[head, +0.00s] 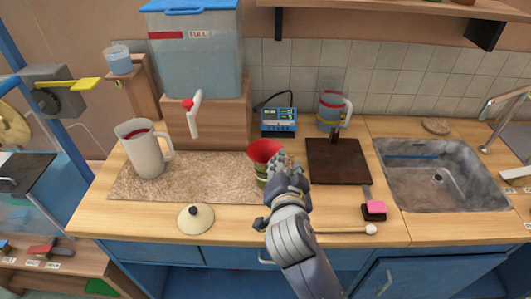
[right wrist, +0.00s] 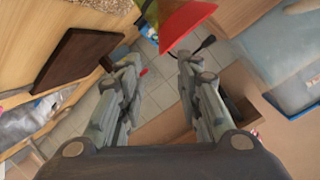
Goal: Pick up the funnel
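A red funnel (head: 265,150) sits mouth up on a green can-like holder (head: 261,171) on the counter, at the right end of the speckled mat. My right gripper (head: 285,166) is right beside the funnel, on its right side, and partly hides the holder. In the right wrist view the red funnel (right wrist: 188,24) shows just beyond the fingertips, cut off by the top edge. The fingers of the right gripper (right wrist: 160,62) stand apart with nothing between them. Whether a finger touches the funnel cannot be told. My left gripper is in neither view.
A beige pitcher (head: 146,150) stands on the mat (head: 210,185). A lid with a knob (head: 195,219) and a mallet (head: 350,230) lie near the front edge. A dark board (head: 337,161) lies right of the gripper, before the sink (head: 440,178). A blue scale (head: 279,121) stands behind.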

